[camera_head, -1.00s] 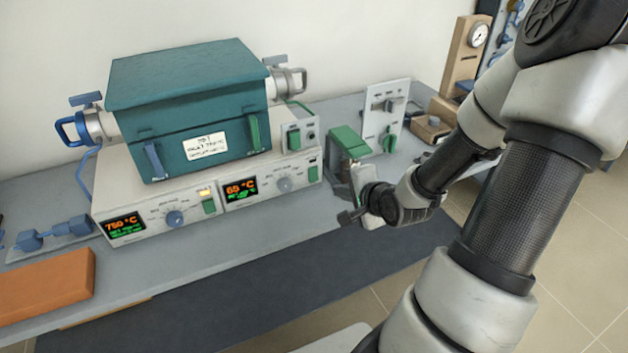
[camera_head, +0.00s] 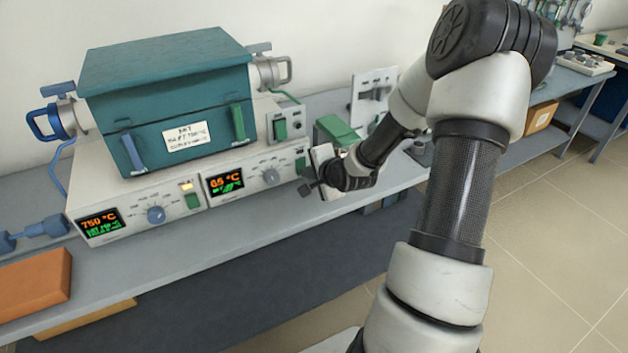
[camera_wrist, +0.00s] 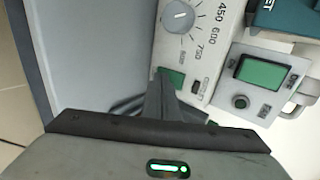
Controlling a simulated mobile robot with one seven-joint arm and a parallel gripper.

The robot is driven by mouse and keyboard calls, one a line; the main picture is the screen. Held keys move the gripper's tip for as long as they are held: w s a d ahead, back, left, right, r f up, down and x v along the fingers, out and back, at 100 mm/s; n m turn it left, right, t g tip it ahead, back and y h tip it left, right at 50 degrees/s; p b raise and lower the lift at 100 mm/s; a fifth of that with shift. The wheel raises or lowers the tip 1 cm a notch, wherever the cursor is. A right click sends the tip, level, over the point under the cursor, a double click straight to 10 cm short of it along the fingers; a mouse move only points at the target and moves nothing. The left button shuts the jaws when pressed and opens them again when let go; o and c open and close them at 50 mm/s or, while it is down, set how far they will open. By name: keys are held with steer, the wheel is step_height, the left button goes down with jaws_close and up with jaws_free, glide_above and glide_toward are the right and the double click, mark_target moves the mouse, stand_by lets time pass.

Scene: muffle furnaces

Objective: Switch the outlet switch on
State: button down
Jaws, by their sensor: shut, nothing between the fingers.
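A small grey box with a green rocker switch (camera_head: 280,128) stands at the right side of the teal furnace. My gripper (camera_head: 306,187) is shut and empty, in front of the right end of the right-hand control unit. In the wrist view, its fingers (camera_wrist: 164,92) are together, next to a second green rocker (camera_wrist: 172,77) on the control panel, partly covering it; contact is unclear.
The teal furnace (camera_head: 170,95) stands on two control units with lit displays, reading 750 °C and 65 °C. A dial (camera_wrist: 178,16) is near my fingers. A grey panel (camera_head: 366,84) stands behind my arm. An orange brick (camera_head: 35,282) lies at the bench's left.

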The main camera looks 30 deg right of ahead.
steer(key=shift+w, duration=0.3)
stand_by(0.5)
steer(key=shift+r+p, duration=0.85)
steer(key=shift+p, duration=0.25)
steer(key=shift+f, duration=0.1)
